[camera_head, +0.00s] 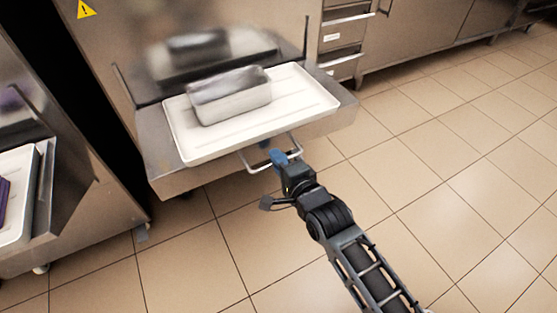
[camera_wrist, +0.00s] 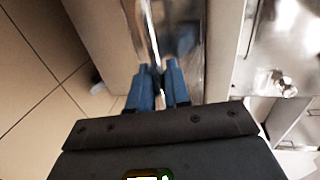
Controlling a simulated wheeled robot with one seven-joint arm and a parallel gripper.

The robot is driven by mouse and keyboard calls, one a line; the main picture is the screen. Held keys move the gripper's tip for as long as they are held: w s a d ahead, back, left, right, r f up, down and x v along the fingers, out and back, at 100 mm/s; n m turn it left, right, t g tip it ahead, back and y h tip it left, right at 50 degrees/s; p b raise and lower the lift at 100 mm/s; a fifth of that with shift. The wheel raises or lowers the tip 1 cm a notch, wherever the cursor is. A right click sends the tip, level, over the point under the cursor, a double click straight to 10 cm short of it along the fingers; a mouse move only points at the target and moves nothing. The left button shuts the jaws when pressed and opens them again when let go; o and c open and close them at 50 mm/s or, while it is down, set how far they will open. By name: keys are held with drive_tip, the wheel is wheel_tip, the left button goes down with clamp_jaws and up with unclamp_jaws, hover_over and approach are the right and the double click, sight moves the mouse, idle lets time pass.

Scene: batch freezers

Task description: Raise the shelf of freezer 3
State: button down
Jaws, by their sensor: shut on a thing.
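The steel shelf (camera_head: 185,180) juts out from the front of the freezer (camera_head: 120,45) in the head view; no freezer number is readable. A U-shaped metal handle (camera_head: 294,157) hangs at the shelf's front edge. My gripper (camera_head: 272,151), with blue fingers, is shut on this handle from the front. In the wrist view the fingertips (camera_wrist: 163,68) close on the shiny bar (camera_wrist: 145,30); the exact contact is partly hidden by the fingers.
A white tray (camera_head: 178,125) on the shelf holds a metal pan (camera_head: 230,97). Another freezer (camera_head: 75,200) with a white tray (camera_head: 18,200) stands at left. Steel drawers (camera_head: 345,35) are behind at right. The tiled floor (camera_head: 430,180) at right is clear.

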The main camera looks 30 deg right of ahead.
wheel_tip(320, 180, up, 12)
drive_tip(key=p, duration=1.2)
drive_tip(key=shift+r, duration=0.25)
drive_tip(key=c, duration=1.4)
unclamp_jaws()
drive_tip(key=shift+r, duration=0.1)
drive_tip(key=shift+o, duration=0.8)
drive_tip(key=v, duration=0.7)
drive_tip(key=shift+s+p, duration=0.4)
